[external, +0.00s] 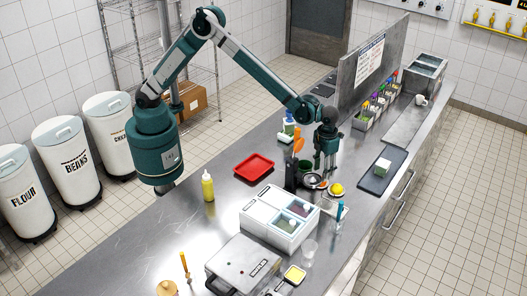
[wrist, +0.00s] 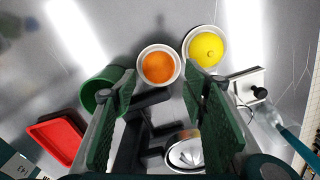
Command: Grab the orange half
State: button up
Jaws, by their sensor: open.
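The orange half (wrist: 158,67) sits in a small white dish (wrist: 141,54) in the wrist view, its round orange face showing. In the external view, a small orange patch (external: 323,184) shows beside the yellow lemon, below my gripper. My gripper (wrist: 160,88) is open and empty. Its two green fingers stand apart, with the orange half seen just beyond the gap between their tips. In the external view, my gripper (external: 325,167) points down over the counter, above the small dishes. I cannot tell the exact height between fingertips and fruit.
A yellow lemon (wrist: 206,48) in a white dish lies right of the orange half. A green container (wrist: 99,86) stands to the left, close to one finger. A dark stand (wrist: 149,125) and a metal piece (wrist: 184,155) lie between the fingers. A red tray (external: 254,167) lies farther left.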

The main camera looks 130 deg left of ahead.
jog(key=shift+s+f, duration=0.1)
jog(key=shift+f, duration=2.5)
jog(key=c, duration=0.7)
